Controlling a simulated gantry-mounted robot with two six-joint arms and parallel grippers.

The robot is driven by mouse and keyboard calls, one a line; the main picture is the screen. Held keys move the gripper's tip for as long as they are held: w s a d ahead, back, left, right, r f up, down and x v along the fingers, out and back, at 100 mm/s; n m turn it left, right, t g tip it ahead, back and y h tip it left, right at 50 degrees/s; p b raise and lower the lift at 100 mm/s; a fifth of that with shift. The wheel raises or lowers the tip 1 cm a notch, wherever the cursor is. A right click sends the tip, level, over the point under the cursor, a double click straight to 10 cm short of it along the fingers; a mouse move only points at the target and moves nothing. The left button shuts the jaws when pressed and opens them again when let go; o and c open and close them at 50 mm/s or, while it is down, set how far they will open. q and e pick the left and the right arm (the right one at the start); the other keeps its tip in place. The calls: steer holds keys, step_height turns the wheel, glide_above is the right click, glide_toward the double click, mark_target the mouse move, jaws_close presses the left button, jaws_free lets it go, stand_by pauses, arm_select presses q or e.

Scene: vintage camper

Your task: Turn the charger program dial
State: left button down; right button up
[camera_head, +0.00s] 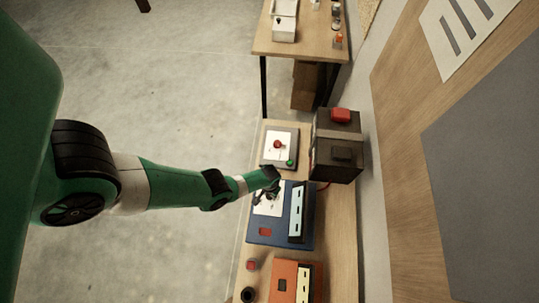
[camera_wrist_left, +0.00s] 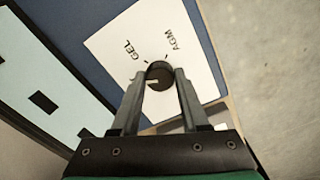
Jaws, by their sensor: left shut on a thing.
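The charger is a blue box (camera_head: 278,236) on the bench, with a white panel (camera_head: 265,208) on top. In the left wrist view the panel (camera_wrist_left: 196,62) carries the words GEL and AGM and small tick marks. The black round dial (camera_wrist_left: 159,69) stands on this panel, and a pale pointer mark shows on its lower left, between the fingers. My left gripper (camera_head: 268,192) is over the panel; in the left wrist view its fingers (camera_wrist_left: 160,77) are shut on the dial, one on each side. In the head view the gripper hides the dial. My right gripper is in neither view.
A light strip with dark slots (camera_head: 297,211) runs along the charger. A grey box with a red button (camera_head: 278,144) and a dark battery-like box (camera_head: 337,160) stand beyond it. An orange unit (camera_head: 284,270) is nearer. The wall rises at the right; open floor lies left.

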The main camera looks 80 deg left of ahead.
arm_select(q)
steer(key=n, duration=0.5)
stand_by(0.5)
steer(key=shift+c, duration=2.1)
jaws_free()
